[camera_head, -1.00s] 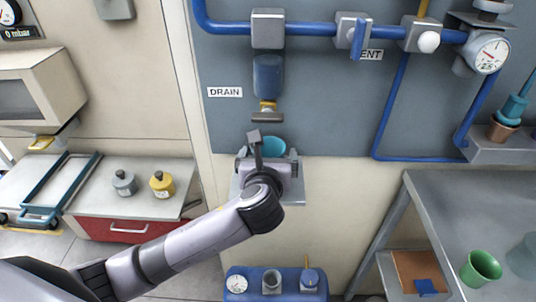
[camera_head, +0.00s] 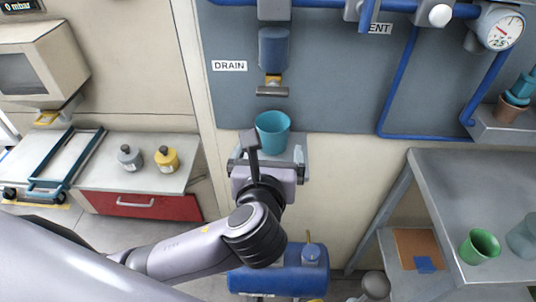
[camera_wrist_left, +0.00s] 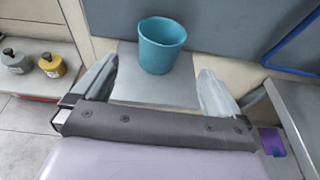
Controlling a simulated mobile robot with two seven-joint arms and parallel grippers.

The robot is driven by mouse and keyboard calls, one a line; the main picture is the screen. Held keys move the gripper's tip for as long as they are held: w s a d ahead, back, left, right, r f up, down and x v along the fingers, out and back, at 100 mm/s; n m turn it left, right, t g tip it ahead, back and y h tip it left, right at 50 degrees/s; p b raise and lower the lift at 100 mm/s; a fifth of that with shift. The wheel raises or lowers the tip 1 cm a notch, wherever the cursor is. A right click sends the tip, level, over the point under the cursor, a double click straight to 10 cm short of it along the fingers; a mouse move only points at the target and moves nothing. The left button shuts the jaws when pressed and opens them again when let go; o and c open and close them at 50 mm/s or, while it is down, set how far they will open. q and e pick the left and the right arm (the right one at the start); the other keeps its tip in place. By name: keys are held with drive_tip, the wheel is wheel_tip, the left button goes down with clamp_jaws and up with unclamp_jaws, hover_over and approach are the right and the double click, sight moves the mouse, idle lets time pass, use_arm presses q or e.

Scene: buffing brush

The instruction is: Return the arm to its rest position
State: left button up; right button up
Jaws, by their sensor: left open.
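My left gripper (camera_head: 267,163) is in the middle of the head view, in front of a small grey shelf (camera_head: 300,150) under the drain. In the left wrist view its fingers (camera_wrist_left: 158,92) are spread wide with nothing between them. A teal cup (camera_head: 273,132) stands upright on the shelf, beyond the fingertips and apart from them. The cup also shows in the left wrist view (camera_wrist_left: 162,46). My left arm reaches in from the lower left. My right gripper is not in view.
The drain valve (camera_head: 272,80) hangs above the cup. A blue tank (camera_head: 290,272) is below the shelf. A grey workbench (camera_head: 470,190) with a green cup (camera_head: 480,246) stands at the right. A red-drawer cabinet (camera_head: 140,205) with two bottles stands at the left.

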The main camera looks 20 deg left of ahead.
use_arm(q)
drive_tip(key=shift+s+d+r, duration=0.1)
drive_tip(key=shift+s, duration=0.35)
drive_tip(key=s+a+f+n+g+h, duration=0.2)
drive_tip(key=s+a+f+n+g, duration=0.3)
drive_tip(key=s+f+n, duration=0.8)
drive_tip(key=s+a+f+n+g+h, duration=0.2)
drive_tip(key=s+a+f+n+g, duration=0.4)
drive_tip(key=n, duration=1.2)
drive_tip(key=w+d+f+t+h, duration=0.1)
drive_tip(key=w+d+f+t, duration=0.2)
drive_tip(key=w+f+t, duration=0.2)
drive_tip(key=shift+w+d+f+t+h, duration=0.35)
drive_tip(key=shift+f+t+h, duration=0.05)
drive_tip(key=shift+f+t, duration=0.75)
drive_tip(key=shift+r, duration=0.1)
